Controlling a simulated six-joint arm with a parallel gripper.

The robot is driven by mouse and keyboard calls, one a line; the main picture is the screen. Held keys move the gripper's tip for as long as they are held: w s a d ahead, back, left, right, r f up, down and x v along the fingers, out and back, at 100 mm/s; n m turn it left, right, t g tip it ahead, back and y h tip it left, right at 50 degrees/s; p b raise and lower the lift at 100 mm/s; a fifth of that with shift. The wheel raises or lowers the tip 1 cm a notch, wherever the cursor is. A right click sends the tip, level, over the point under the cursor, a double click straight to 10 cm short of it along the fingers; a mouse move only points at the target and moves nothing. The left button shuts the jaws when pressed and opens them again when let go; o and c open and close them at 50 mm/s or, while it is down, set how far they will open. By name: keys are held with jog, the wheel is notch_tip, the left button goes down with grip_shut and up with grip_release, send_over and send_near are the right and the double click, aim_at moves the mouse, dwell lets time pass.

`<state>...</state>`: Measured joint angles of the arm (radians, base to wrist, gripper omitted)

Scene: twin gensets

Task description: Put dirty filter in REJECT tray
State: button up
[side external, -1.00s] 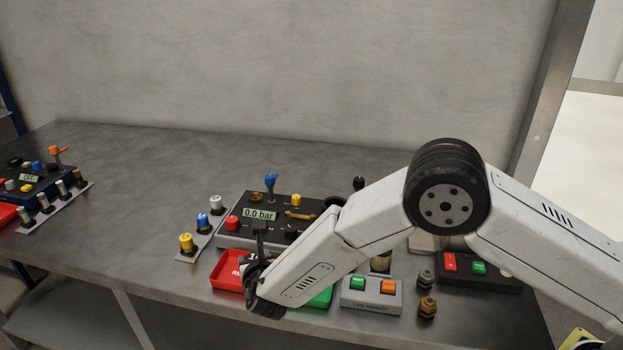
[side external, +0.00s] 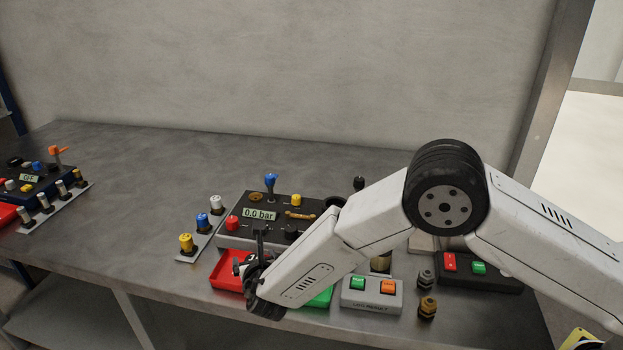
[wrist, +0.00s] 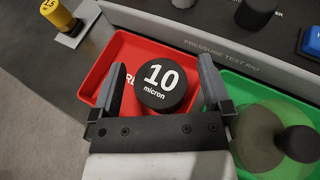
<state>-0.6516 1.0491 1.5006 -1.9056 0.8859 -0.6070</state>
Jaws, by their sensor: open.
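A black round filter (wrist: 161,88) marked "10 micron" is at the red REJECT tray (wrist: 92,82), with its marked end facing the wrist camera. In the side view it is a dark shape (side external: 239,264) with white marking, partly hidden by my wrist, and the red tray (side external: 226,271) lies beneath it. My gripper (wrist: 162,64) is open, one finger on each side of the filter, with a gap on both sides. I cannot tell from the pictures whether the filter rests flat on the tray floor.
A green tray (wrist: 238,82) adjoins on the right, holding an olive round part (wrist: 257,139) and a dark one. The pressure test rig (side external: 232,239) stands behind the trays. The LOG RESULT box (side external: 371,300) is to the right. Coloured-capped parts (side external: 187,243) stand at left.

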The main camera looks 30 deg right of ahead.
jog(key=v, duration=1.2)
dwell(0.5)
jog(key=s+d+m+g, duration=0.2)
jog(key=d+m, duration=0.2)
jog(key=d, duration=0.2)
jog(key=s+d+m+g+h, duration=0.1)
jog(key=d+m+g, duration=0.2)
jog(key=d, duration=0.4)
jog(key=s+d+m+g+h, duration=0.1)
jog(key=s+d+m+g, duration=0.1)
jog(key=d+m, duration=0.4)
jog(key=shift+s+d+r+g, duration=0.2)
jog(key=shift+s+g, duration=0.15)
jog(key=shift+g, duration=0.35)
jog(key=s+d+m+y, duration=0.1)
jog(key=s+d+m, duration=0.2)
jog(key=m, duration=0.2)
jog(key=s+d+r+m+g+y, duration=0.1)
jog(key=s+d+m+y, duration=0.1)
jog(key=m, duration=0.4)
jog(key=s+d+r+m+g+y, duration=0.1)
jog(key=s+d+m, duration=0.2)
jog(key=s+m, duration=0.2)
jog(key=shift+s+d+m+y, duration=0.1)
jog(key=shift+d+m+y, duration=0.3)
jog(key=m, duration=0.1)
jog(key=s+d+m, duration=0.1)
jog(key=m, duration=0.1)
jog(key=shift+s+r+y, duration=0.1)
jog(key=shift+r+y, duration=0.2)
